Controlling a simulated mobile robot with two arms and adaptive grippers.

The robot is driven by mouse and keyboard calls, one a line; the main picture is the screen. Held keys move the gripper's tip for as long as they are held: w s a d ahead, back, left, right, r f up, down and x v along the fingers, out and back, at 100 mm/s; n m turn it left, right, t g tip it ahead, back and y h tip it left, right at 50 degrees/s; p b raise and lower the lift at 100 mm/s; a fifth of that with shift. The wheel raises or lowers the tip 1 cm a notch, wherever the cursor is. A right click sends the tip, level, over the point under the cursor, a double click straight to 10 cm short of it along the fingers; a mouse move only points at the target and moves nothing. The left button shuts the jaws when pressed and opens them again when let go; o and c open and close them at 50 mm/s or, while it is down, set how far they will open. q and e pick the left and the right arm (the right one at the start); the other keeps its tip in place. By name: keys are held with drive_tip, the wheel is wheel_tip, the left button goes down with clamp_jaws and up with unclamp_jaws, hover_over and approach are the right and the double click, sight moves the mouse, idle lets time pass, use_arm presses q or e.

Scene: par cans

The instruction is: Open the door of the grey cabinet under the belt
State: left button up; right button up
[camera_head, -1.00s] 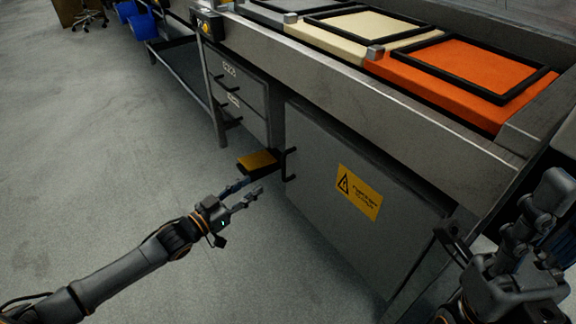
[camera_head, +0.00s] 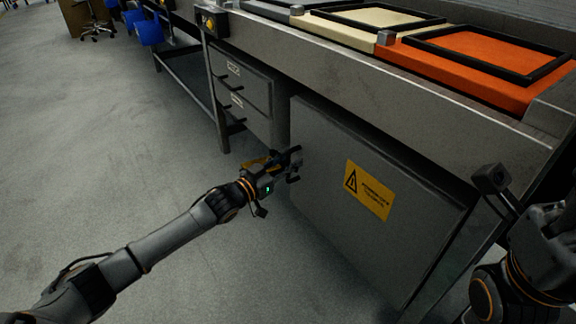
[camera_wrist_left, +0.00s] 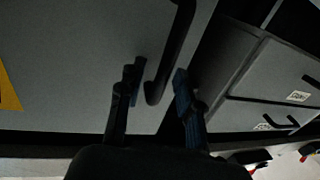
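The grey cabinet door (camera_head: 330,200) under the belt is shut and carries a yellow warning sign (camera_head: 369,190). Its black bar handle (camera_wrist_left: 172,50) is on the door's left side, in the left wrist view near the top middle. My left gripper (camera_head: 290,160) is at the handle and hides much of it in the head view. In the left wrist view its two fingers (camera_wrist_left: 157,85) are apart, with the lower end of the handle between them. I cannot tell whether they touch it. My right arm (camera_head: 545,255) is at the right edge; its fingertips are not clear.
A drawer unit (camera_head: 240,95) with black handles stands left of the cabinet. The belt (camera_head: 400,85) overhangs the door, carrying cream and orange trays (camera_head: 480,80). The floor (camera_head: 120,150) at left is clear.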

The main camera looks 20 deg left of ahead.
use_arm(q)
drive_tip(key=shift+w, duration=0.1)
clamp_jaws()
drive_tip(key=shift+d, duration=0.1)
